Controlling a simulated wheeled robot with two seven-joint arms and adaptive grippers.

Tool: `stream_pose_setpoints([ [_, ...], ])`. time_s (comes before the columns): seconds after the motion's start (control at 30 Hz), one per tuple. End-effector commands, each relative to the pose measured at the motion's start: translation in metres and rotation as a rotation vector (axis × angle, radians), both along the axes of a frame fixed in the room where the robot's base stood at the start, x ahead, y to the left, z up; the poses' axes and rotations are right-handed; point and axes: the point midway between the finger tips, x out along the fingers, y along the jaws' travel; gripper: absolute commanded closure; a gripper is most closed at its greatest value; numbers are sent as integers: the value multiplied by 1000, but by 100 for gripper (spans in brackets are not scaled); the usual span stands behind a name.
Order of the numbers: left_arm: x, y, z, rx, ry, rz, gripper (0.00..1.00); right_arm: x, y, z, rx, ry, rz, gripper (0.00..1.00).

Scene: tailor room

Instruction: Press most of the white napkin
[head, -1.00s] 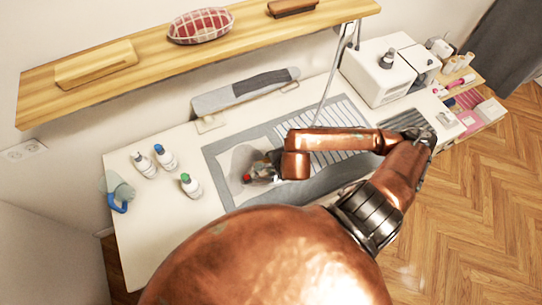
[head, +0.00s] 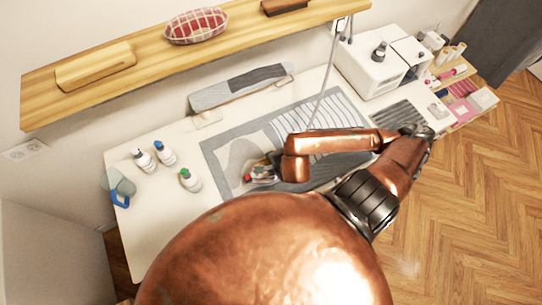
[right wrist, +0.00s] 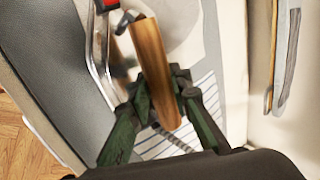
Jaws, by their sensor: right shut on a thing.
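The white napkin (head: 238,154) lies flat on the left part of the grey pressing mat (head: 212,152). An iron (head: 262,172) with a red part sits over the napkin's right side in the head view. In the right wrist view, my right gripper (right wrist: 160,86) is shut around the iron's wooden handle (right wrist: 152,62), with a finger on each side. The iron's metal body (right wrist: 98,45) shows to the left of the handle. The head view hides this gripper behind my arm. I cannot tell whether the iron's sole touches the cloth. My left gripper is not in view.
The iron's cord (head: 322,95) rises toward the shelf (head: 120,83). Several bottles (head: 190,180) stand left of the mat. A narrow ironing board (head: 240,88) stands behind it. A white sewing machine (head: 375,62) is at the back right. The tabletop's front left is clear.

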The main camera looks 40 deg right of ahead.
Motion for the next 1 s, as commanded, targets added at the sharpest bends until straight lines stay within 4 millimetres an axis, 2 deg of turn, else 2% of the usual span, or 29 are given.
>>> stream_pose_setpoints([
  [0.2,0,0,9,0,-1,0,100,-7,2,1,1,3,1,100],
  [0.43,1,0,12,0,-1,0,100,-10,3,0,0,2,1,100],
  [0.77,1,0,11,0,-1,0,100,-8,2,0,0,1,1,100],
  [1.0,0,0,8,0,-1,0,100,0,0,0,-1,-1,1,100],
])
